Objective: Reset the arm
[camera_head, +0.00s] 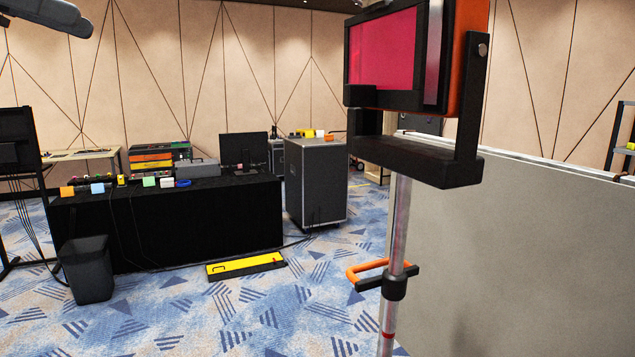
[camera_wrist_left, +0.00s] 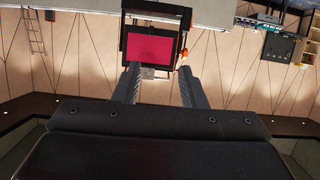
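My left gripper (camera_head: 80,24) shows as a dark grey shape at the top left edge of the head view, raised high and far from the furniture. Most of that arm is outside the picture. In the left wrist view the two fingers of the left gripper (camera_wrist_left: 158,70) stand apart with nothing between them. That view is upside down, and a monitor with a pink screen (camera_wrist_left: 154,46) appears beyond the fingertips, not touching them. My right gripper is in neither view.
The pink-screen monitor (camera_head: 384,50) stands on a pole (camera_head: 397,225) with an orange handle, right of centre. A grey panel (camera_head: 530,240) fills the right. A black-draped table (camera_head: 180,228), a bin (camera_head: 87,270) and a flight case (camera_head: 316,182) stand left. Front-left carpet is mostly clear.

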